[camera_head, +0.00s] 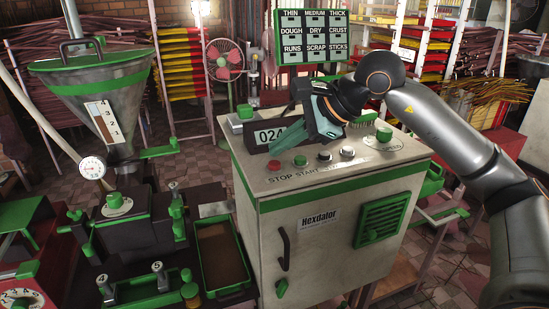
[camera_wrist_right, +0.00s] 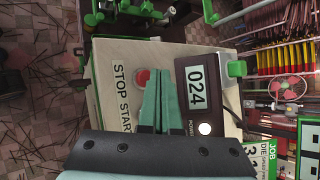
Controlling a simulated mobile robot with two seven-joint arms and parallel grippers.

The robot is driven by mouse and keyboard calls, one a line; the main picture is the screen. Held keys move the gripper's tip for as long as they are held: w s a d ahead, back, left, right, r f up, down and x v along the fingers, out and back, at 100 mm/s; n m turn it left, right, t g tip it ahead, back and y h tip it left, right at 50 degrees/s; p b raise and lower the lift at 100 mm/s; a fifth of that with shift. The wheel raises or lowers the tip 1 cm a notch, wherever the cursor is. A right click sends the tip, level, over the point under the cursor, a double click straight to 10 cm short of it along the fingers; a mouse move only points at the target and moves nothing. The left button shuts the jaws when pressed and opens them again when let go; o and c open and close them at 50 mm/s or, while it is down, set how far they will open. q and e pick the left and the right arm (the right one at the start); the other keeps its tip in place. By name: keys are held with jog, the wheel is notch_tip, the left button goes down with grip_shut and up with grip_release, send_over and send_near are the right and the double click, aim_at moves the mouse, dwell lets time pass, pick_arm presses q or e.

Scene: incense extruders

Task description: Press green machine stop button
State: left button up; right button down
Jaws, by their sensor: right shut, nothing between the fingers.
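The pale cabinet machine (camera_head: 300,235) with green trim and a "Hexdalor" label stands in the middle of the head view. Its red stop button (camera_head: 274,166) is at the front left of its top, above the word STOP. A green start button (camera_head: 300,160) is to its right. My right gripper (camera_head: 285,141) is shut and empty, over the machine top, behind the button row. In the right wrist view the shut teal fingers (camera_wrist_right: 160,72) reach just right of the red button (camera_wrist_right: 142,78); contact cannot be told. The start button is hidden there. My left gripper is out of view.
A black display (camera_head: 268,134) reading 024 stands behind the stop button, close to the fingers. A black knob (camera_head: 325,156), a white button (camera_head: 348,151) and a green-handled dial (camera_head: 384,136) continue the row. A hopper (camera_head: 110,100) and a tray (camera_head: 222,255) stand at left.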

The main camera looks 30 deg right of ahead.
notch_tip(320, 180, up, 5)
jog(key=p, duration=0.4)
jog(key=shift+p, duration=0.3)
dwell(0.7)
